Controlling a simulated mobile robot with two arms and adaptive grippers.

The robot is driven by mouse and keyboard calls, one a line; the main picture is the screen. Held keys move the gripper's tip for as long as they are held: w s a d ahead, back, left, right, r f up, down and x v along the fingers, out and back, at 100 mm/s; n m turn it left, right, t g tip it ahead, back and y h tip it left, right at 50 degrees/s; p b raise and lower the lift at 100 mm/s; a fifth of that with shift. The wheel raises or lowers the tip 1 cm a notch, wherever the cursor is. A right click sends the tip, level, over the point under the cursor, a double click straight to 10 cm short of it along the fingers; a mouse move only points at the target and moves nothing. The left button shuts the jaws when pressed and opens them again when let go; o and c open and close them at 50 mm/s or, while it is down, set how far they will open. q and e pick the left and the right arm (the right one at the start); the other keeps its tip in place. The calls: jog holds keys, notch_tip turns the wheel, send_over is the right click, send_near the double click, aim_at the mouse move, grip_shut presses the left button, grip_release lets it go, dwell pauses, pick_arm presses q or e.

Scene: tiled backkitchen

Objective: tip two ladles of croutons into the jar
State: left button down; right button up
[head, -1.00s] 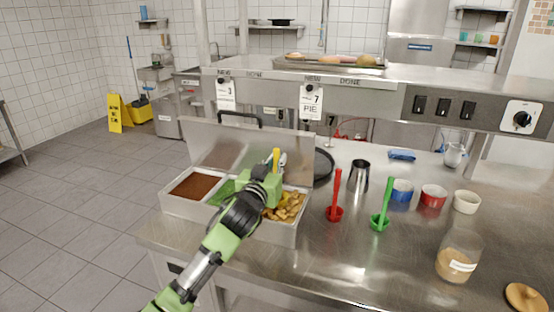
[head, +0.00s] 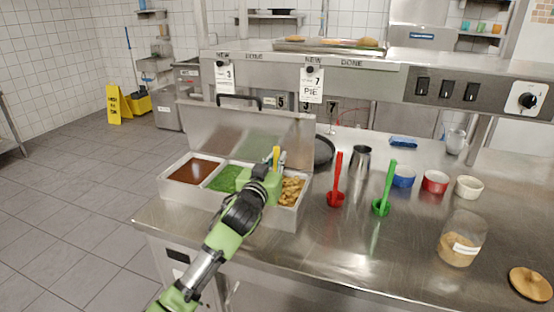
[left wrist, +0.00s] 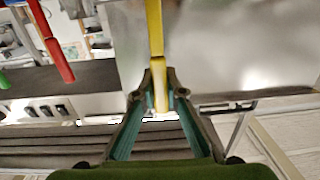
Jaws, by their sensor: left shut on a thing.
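The croutons (head: 291,190) fill the right compartment of a steel topping box. My left gripper (head: 272,178) is over the box beside them, shut on the upright yellow handle (head: 276,158) of a ladle. The yellow handle also shows between the fingertips in the left wrist view (left wrist: 156,50). The ladle's bowl is hidden behind my gripper, so I cannot tell whether it holds croutons. The clear jar (head: 461,238) stands open at the right of the counter, with a light brown content and a white label. My right gripper is not in view.
The box (head: 268,220) also holds brown and green fillings, its lid raised behind. A red ladle (head: 336,198) and a green ladle (head: 381,207) stand between box and jar. Small bowls (head: 435,182) stand behind the jar. A wooden lid (head: 530,284) lies at the front right.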

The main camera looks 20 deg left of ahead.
aim_at(277, 146)
pick_arm(q)
jog(key=shift+r, duration=0.1)
notch_tip(277, 146, up, 6)
jog(key=p, duration=0.6)
jog(key=shift+r, duration=0.2)
jog(key=shift+r+p, duration=1.6)
jog(key=shift+r, duration=0.15)
